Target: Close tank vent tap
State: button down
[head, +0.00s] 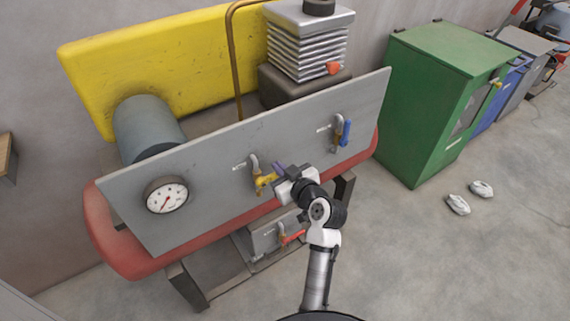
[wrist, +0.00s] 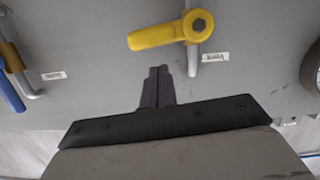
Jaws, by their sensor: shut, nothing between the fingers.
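The vent tap has a yellow lever (head: 266,180) on a grey pipe at the middle of the grey panel. In the wrist view the yellow lever (wrist: 155,37) lies nearly level, pointing left from its pivot and crosswise to the pipe. A label by it appears to read "Vent", upside down. My gripper (head: 279,168) is just right of the lever in the head view. In the wrist view my gripper's dark fingers (wrist: 157,74) are together and empty, with a visible gap between their tips and the lever. I cannot tell whether they touch the panel.
A blue-handled tap (head: 346,133) is to the right on the panel (head: 210,155), and a round gauge (head: 166,195) to the left. A red-handled tap (head: 292,238) sits below, near my arm. A green cabinet (head: 430,100) stands right; the floor before it has two pale objects (head: 459,204).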

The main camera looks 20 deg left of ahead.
jog(key=shift+f, duration=0.8)
jog(key=shift+w+d+f+b, duration=0.15)
jog(key=shift+d+f+b, duration=0.1)
jog(key=shift+f+b, duration=0.7)
jog(key=shift+r, duration=0.1)
jog(key=s+d+r, duration=0.6)
jog(key=d+r, duration=0.1)
jog(key=shift+d+b, duration=0.25)
jog(key=shift+b, duration=0.15)
jog(key=shift+r, duration=0.1)
